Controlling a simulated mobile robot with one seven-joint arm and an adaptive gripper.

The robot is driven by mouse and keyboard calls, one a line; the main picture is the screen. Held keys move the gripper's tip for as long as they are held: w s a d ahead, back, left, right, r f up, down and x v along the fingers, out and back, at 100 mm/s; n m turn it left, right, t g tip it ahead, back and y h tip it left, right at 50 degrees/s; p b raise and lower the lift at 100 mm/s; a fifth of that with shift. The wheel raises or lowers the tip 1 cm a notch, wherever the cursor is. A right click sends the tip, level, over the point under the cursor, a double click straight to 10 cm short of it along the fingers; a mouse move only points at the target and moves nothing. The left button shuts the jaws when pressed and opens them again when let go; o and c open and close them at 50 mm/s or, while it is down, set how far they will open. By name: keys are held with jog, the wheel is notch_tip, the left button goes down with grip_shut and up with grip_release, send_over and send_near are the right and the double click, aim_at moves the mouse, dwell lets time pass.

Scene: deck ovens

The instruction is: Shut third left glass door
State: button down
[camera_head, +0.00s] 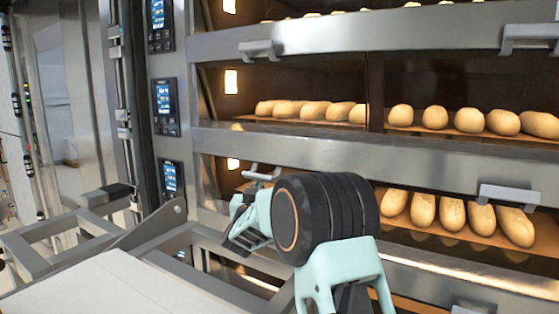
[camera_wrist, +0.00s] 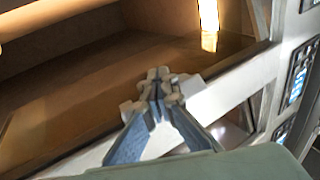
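The third left glass door is at the lower-left deck of the oven, and my arm hides much of it. Its grey handle (camera_head: 262,172) sticks out just above my gripper (camera_head: 240,212); the handle also shows in the wrist view (camera_wrist: 189,89). In the wrist view my gripper (camera_wrist: 158,82) has its fingertips drawn together right at the handle. I cannot tell whether the handle's bar is pinched between them or only touched. The dark oven chamber (camera_wrist: 90,90) shows beyond. How far the door stands open is not clear.
Several loaves (camera_head: 450,213) lie in the lower right chamber, beside my arm. More loaves (camera_head: 312,110) lie in the deck above. Control panels (camera_head: 165,107) line the oven's left side. A metal frame (camera_head: 60,235) with a pale flat top stands at lower left.

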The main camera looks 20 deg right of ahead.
aim_at(258, 178)
notch_tip(258, 178, up, 4)
jog(key=shift+s+r+p, duration=0.1)
jog(key=shift+p, duration=0.5)
jog(key=shift+s+a+f+b, duration=0.15)
jog(key=shift+s+f+b, duration=0.25)
jog(key=shift+f, duration=0.2)
jog(key=f+b+v, duration=0.1)
jog(key=b+v, duration=0.2)
jog(key=v, duration=0.3)
